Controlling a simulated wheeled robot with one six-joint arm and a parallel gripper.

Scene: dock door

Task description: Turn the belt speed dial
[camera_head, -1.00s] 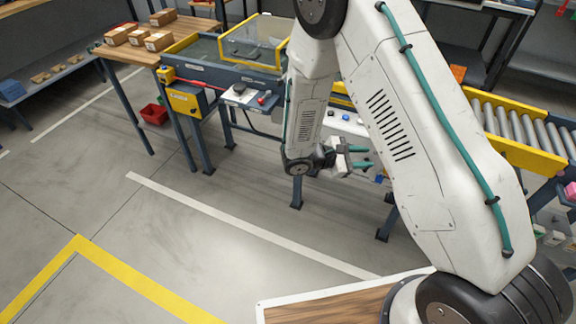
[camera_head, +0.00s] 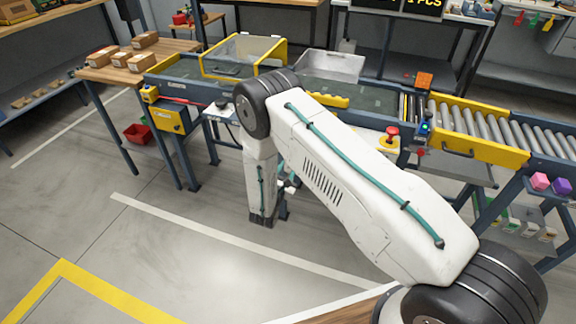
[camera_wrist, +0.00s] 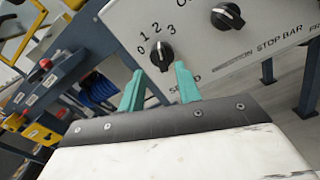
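The speed dial (camera_wrist: 160,55) is a black knob on a light panel (camera_wrist: 207,45) in the wrist view, with the numbers 0 to 3 around its upper side and the partly covered word SPEED below. My gripper (camera_wrist: 158,69) has two teal fingers, parted with a gap between them. The dial shows just beyond the fingertips, in line with the gap; I cannot tell whether they touch it. In the head view my gripper (camera_head: 288,186) is mostly hidden behind my arm, and the dial cannot be made out.
A second black knob (camera_wrist: 227,16) sits on the panel, right of the speed dial. The conveyor (camera_head: 480,130) runs along the back, with a red stop button (camera_head: 391,133) at its front. A red bin (camera_head: 137,133) is on the floor at left. The foreground floor is clear.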

